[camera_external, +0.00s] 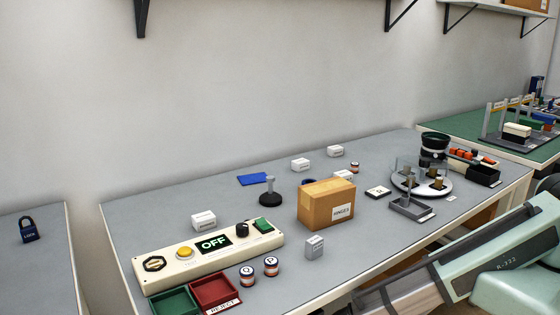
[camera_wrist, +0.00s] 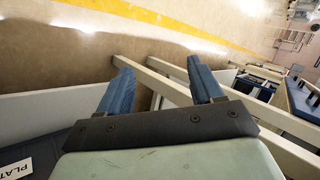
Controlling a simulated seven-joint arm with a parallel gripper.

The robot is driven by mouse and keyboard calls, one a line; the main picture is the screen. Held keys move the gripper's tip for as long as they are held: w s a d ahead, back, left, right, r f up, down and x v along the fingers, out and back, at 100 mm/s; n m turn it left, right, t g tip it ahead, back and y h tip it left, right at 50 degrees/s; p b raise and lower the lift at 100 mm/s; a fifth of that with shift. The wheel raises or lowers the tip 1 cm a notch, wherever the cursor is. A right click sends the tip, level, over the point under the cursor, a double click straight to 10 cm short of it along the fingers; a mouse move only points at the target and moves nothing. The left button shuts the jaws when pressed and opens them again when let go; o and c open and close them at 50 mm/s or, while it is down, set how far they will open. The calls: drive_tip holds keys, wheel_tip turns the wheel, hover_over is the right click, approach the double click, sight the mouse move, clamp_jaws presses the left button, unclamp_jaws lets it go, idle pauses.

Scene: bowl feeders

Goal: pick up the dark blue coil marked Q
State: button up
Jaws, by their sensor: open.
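The coil marked Q (camera_external: 246,275) stands on the grey bench in the external view, just right of the red tray; it looks dark with a pale band. A similar coil marked P (camera_external: 271,266) stands close to its right. My gripper (camera_wrist: 160,80) is open in the wrist view, its two blue fingers apart with nothing between them. It faces the floor and furniture legs, and neither coil shows there. In the external view my arm is at the lower right, far from the Q coil, with the gripper not visible.
A red tray (camera_external: 237,303) and green tray (camera_external: 174,304) lie left of the Q coil, with a control panel (camera_external: 208,255) behind. A small grey box (camera_external: 314,247) and cardboard box (camera_external: 317,210) stand to the right. A rotary feeder (camera_external: 447,189) stands near the bench's right end.

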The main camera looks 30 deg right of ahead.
drive_tip(key=s+a+r+n+y, duration=0.15)
drive_tip(key=s+a+r, duration=0.25)
drive_tip(key=a+r, duration=0.5)
drive_tip(key=s+a+r+n+y, duration=0.15)
drive_tip(key=s+a+r, duration=0.35)
drive_tip(key=a, duration=0.6)
drive_tip(key=s+a+r+n+g, duration=0.15)
drive_tip(key=a+r, duration=0.35)
drive_tip(key=r, duration=0.5)
wheel_tip(320, 180, up, 23)
drive_tip(key=n+t+h, duration=0.5)
drive_tip(key=h, duration=0.6)
hover_over(248, 270)
drive_tip(key=f, duration=0.7)
drive_tip(key=shift+s+a+f, duration=0.1)
drive_tip(key=shift+s+f, duration=0.1)
drive_tip(key=shift+f, duration=0.2)
drive_tip(key=shift+w+f, duration=0.15)
drive_tip(key=shift+f, duration=2.45)
